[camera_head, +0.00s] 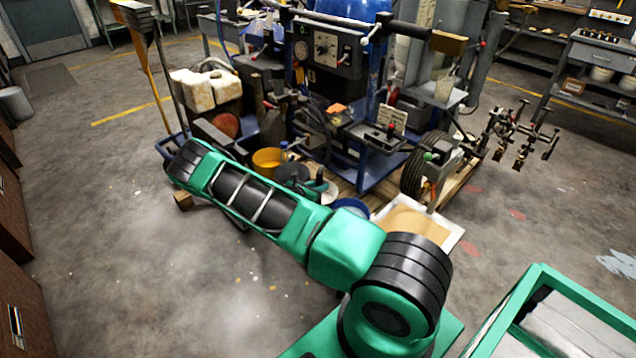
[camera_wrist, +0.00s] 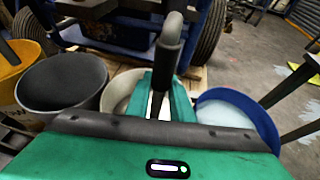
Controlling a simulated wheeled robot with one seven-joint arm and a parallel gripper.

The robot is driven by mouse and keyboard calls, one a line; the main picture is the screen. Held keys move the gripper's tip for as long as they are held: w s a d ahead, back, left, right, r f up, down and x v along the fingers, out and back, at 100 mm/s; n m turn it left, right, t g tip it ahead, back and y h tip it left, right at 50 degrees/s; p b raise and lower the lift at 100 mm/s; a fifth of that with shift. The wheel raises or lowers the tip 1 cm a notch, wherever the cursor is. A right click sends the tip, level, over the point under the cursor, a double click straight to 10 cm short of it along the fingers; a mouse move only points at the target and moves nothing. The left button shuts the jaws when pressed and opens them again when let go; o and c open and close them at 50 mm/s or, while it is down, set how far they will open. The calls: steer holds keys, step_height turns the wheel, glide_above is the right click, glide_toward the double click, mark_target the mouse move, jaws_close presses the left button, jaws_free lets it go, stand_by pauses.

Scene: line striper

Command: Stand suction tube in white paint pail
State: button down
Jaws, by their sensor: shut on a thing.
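My gripper (camera_wrist: 160,98) is shut on a dark suction tube (camera_wrist: 167,52), whose rounded upper end rises above the fingers in the wrist view. The tube's lower end is hidden behind my gripper. A cream-white pail (camera_wrist: 117,94) stands just beyond the fingers, partly covered by them; I cannot tell whether the tube is inside it. A blue-walled pail with pale contents (camera_wrist: 276,128) stands to the right of the gripper; its blue rim also shows in the head view (camera_head: 350,203). In the head view my arm covers much of this area.
A dark pail (camera_wrist: 62,82) and a yellow bucket (camera_wrist: 14,62) stand left of the gripper. The blue line striper machine (camera_head: 377,175) with wheels rises behind the pails. A tan-stained sheet (camera_head: 412,222) lies to the right. Floor at left is open.

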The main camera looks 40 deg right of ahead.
steer(key=shift+f, duration=2.05)
steer(key=c, duration=1.5)
jaws_free()
steer(key=shift+f, duration=0.1)
steer(key=shift+a, duration=0.15)
steer(key=v, duration=1)
steer(key=shift+a, duration=0.3)
